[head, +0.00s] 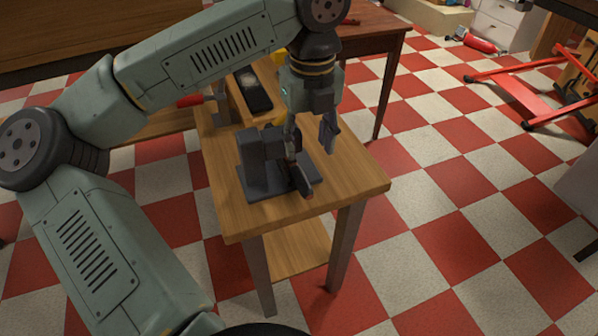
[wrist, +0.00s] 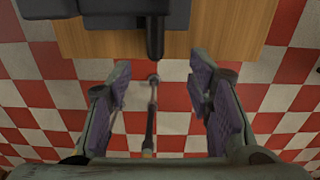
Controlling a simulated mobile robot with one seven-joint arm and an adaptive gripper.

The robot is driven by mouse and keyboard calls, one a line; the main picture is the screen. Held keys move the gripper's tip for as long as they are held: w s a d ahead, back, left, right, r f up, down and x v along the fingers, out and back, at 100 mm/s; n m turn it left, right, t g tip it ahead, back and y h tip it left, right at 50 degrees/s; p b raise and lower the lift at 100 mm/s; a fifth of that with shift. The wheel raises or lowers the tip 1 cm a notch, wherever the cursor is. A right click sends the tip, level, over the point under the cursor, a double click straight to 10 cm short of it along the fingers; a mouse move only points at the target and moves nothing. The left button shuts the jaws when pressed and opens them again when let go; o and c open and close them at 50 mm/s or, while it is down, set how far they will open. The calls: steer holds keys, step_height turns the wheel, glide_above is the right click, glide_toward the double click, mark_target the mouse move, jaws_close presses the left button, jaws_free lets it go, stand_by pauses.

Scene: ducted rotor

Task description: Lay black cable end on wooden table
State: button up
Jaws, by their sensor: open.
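The wooden table (head: 345,195) stands in the middle of the head view; its top also shows in the wrist view (wrist: 215,30). My gripper (head: 311,140) points down near the table's right part, beside a dark grey block fixture (head: 262,165). In the wrist view my gripper's purple-padded fingers (wrist: 158,82) are wide apart. A dark rounded piece (wrist: 155,38) runs from the fixture toward the table edge, beyond the fingertips. I cannot tell whether it is the black cable end. A thin rod-like shape (wrist: 150,118) shows between the fingers; I cannot tell what it is.
A black flat device (head: 254,90) and a red-handled tool (head: 190,101) lie toward the table's far end. Another wooden table (head: 365,22) stands behind. A red metal frame (head: 525,105) is at the far right. The checkered floor right of the table is clear.

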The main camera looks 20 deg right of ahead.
glide_above(305, 185)
steer(key=f, duration=0.4)
steer(key=shift+w+d+f, duration=0.1)
steer(key=shift+w+d, duration=0.2)
steer(key=shift+d, duration=0.1)
steer(key=f, duration=0.1)
steer(key=f+p, duration=0.1)
steer(key=f, duration=0.2)
steer(key=shift+s+a+f, duration=0.1)
steer(key=shift+s+a, duration=0.2)
steer(key=shift+a, duration=0.05)
steer(key=shift+f, duration=0.5)
jaws_close()
